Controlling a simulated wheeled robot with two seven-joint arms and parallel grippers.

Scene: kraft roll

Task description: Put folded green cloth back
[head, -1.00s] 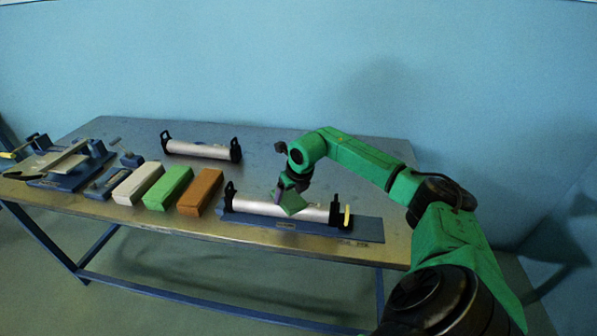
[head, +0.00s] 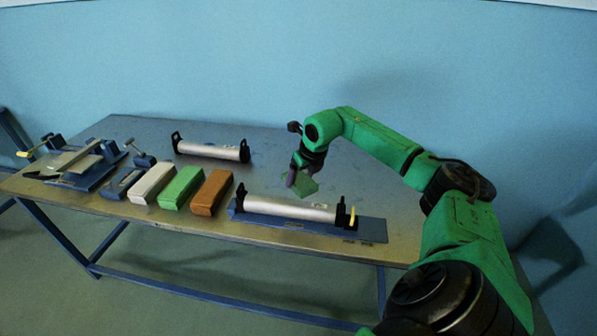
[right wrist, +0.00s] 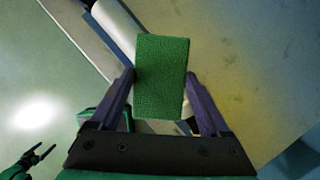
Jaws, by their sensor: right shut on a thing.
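The folded green cloth (head: 306,186) is a small flat green pad, held in the fingers of my right gripper (head: 297,181). In the right wrist view the cloth (right wrist: 161,77) is upright between the two dark fingers of the right gripper (right wrist: 160,88). In the head view it shows just above and behind the front silver roll (head: 290,209), apart from it. My left gripper (right wrist: 40,155) seems to show small at the lower left of the right wrist view, over the floor; its jaw state is unclear. It is not in the head view.
White (head: 152,184), green (head: 181,187) and brown (head: 211,192) blocks stand in a row left of the front roll. A second roll (head: 211,151) lies behind. A blue clamp fixture (head: 80,165) is at the left. The table (head: 385,195) is bare at the right.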

